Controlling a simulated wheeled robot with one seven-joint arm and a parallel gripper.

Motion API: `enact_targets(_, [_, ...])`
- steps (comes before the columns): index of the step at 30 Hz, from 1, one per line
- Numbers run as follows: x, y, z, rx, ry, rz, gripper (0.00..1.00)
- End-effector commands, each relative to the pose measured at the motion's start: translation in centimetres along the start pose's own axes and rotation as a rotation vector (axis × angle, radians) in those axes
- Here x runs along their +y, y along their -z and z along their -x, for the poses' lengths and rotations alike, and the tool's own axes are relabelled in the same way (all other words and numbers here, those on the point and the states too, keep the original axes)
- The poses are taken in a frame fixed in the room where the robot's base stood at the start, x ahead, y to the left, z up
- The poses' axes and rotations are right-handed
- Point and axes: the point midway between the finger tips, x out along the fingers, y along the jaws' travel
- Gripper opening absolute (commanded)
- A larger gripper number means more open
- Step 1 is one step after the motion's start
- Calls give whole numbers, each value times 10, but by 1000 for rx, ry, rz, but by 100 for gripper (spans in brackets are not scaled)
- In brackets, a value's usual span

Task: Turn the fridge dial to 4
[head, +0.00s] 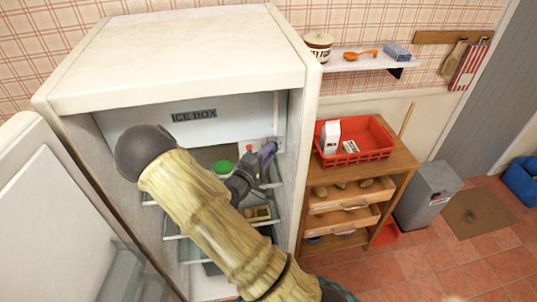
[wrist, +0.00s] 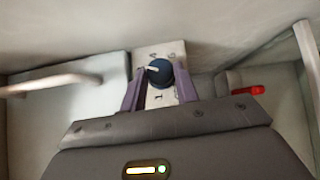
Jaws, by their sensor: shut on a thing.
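The fridge dial (wrist: 162,72) is a round dark blue knob with a white pointer mark, on a pale plate (wrist: 176,50) with printed numbers. In the wrist view the pointer is towards the left of the knob. A 1 shows below the knob; the marks above it are too blurred to read surely. The purple fingers of my gripper (wrist: 160,80) stand on both sides of the knob, shut on it. In the head view my gripper (head: 266,157) reaches inside the open fridge (head: 200,55), at its right wall below the ice box. The dial is largely hidden there.
The ice box (head: 193,116) spans the top of the fridge interior. A green-topped item (head: 223,167) and shelves lie behind and below my arm. The fridge door (head: 50,215) stands open at left. A red basket (head: 372,150) is on a wooden cabinet at right.

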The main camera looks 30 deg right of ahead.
Motion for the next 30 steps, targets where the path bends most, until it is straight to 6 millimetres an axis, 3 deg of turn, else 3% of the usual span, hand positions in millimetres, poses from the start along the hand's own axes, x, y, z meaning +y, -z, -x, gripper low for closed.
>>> enact_targets(14, [4, -6, -3, -12, 86, -80, 8])
enact_targets(30, [8, -8, -4, 4, 397, -394, 8])
